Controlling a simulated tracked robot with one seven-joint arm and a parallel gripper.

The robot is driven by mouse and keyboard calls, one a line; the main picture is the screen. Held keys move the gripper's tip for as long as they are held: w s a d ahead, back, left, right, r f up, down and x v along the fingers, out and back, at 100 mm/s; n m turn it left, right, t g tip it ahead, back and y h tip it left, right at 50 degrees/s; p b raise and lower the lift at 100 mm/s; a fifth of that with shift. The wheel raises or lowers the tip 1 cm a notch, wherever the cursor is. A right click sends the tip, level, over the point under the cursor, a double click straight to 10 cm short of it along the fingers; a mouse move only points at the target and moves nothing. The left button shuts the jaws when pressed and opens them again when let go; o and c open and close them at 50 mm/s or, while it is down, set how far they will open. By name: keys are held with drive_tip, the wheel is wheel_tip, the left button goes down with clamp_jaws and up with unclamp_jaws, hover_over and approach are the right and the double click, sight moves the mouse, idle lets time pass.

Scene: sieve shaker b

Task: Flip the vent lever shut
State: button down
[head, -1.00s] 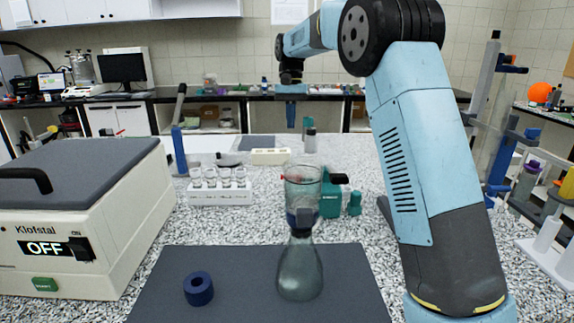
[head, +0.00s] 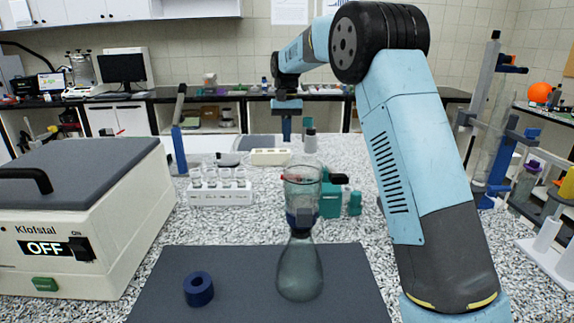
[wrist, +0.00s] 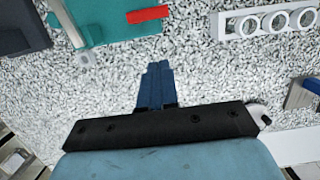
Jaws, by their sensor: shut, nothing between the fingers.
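The vent lever is a red bar (wrist: 148,14) at the top of the wrist view, sticking out sideways from a teal pump body (wrist: 95,22). In the head view the teal pump (head: 331,203) stands behind the glass funnel, and a small red tip (head: 285,179) shows at the funnel's left edge. My gripper (head: 286,138) hangs over the far part of the bench, behind the pump. Its blue fingers (wrist: 155,72) are shut together and empty, apart from the red lever. Most of the lever is hidden by the glassware in the head view.
A glass flask (head: 300,268) with a funnel (head: 302,185) stands on a dark mat (head: 240,300) beside a blue ring (head: 198,289). A white rack (head: 220,194) sits left of the pump. The Klofstal shaker (head: 75,225) fills the left. Stands rise at right.

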drive_tip(key=s+f, duration=0.1)
drive_tip(key=f, duration=0.1)
drive_tip(key=s+f, duration=0.1)
drive_tip(key=f, duration=0.2)
drive_tip(key=s+f, duration=0.1)
drive_tip(key=f, duration=0.2)
drive_tip(key=shift+s, duration=0.35)
drive_tip(key=shift+s+f, duration=0.3)
drive_tip(key=shift+s, duration=0.15)
